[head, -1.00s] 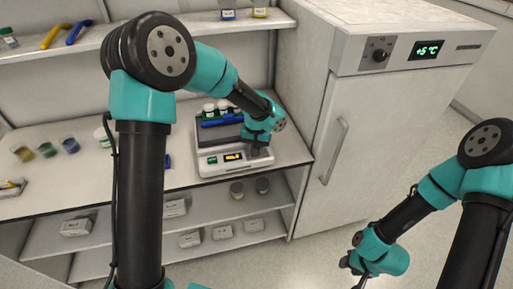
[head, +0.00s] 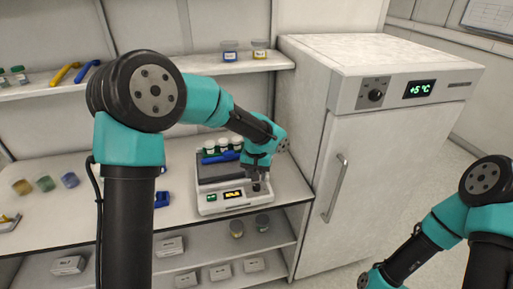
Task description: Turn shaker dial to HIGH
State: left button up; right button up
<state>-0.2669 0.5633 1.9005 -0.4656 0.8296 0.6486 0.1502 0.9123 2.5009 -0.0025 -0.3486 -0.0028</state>
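The shaker (head: 211,201) is a white box on the bench with a dark platform, a small green indicator and a lit amber display (head: 233,195) on its front. Green-and-white capped bottles (head: 222,146) and a blue bar (head: 221,158) sit on the platform. The dial (head: 256,187) is at the shaker's front right, mostly hidden under my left gripper (head: 257,178). The gripper points down at the dial; its fingers are too small and dark to show whether they hold it. The dial's setting cannot be read.
A white fridge (head: 400,140) with a knob (head: 375,95) and a +5 °C display (head: 421,89) stands right of the bench. Small jars (head: 45,183) are on the bench at left. Shelves above and below hold jars, tools and boxes.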

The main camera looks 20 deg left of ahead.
aim_at(256, 185)
pick_arm(q)
notch_tip(256, 185, up, 12)
dwell(0.4)
jog(key=shift+o, duration=1.5)
jog(key=shift+n, duration=0.4)
jog(key=n, duration=0.8)
jog(key=shift+f, duration=0.1)
